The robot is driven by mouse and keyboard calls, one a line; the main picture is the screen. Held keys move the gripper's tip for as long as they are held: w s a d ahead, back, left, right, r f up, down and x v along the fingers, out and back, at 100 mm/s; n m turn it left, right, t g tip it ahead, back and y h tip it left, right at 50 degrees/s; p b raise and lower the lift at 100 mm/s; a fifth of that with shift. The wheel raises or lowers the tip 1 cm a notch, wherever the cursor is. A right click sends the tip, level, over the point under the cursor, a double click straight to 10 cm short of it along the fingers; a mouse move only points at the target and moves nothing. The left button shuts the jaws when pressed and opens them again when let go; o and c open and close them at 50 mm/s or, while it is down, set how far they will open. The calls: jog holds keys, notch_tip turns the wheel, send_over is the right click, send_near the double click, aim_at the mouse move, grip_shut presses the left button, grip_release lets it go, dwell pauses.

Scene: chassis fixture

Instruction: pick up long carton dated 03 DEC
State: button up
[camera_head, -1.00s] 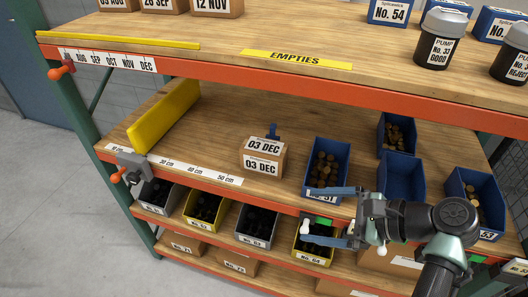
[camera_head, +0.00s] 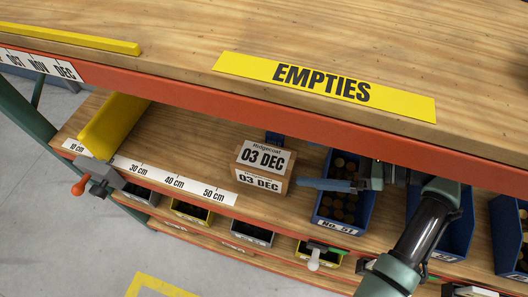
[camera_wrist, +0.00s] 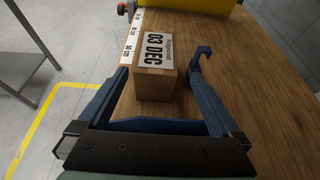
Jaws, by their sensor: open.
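The carton (camera_head: 263,168) is a brown box with white labels reading 03 DEC on its top and front. It stands on the middle shelf, near the front edge. My gripper (camera_head: 312,178) is just right of it, with one blue finger showing at the carton's front right corner. In the wrist view, the carton (camera_wrist: 155,75) lies ahead between the open fingers of my gripper (camera_wrist: 157,80). The gap is empty near the palm. I cannot tell whether a finger touches the carton.
A blue bin (camera_head: 343,190) of brown parts is right of the carton, under my gripper. The upper shelf's orange edge (camera_head: 200,105) overhangs. The shelf left of the carton is clear up to a yellow stop (camera_head: 112,122).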

aim_at(274, 160)
jog(key=x, duration=0.4)
jog(key=shift+s+a+f, duration=0.15)
jog(key=shift+a+f, duration=0.05)
jog(key=shift+a, duration=0.25)
jog(key=x, duration=0.6)
jog(key=shift+a+p, duration=0.25)
jog(key=shift+p, duration=0.15)
jog(key=shift+r, duration=0.1)
grip_shut()
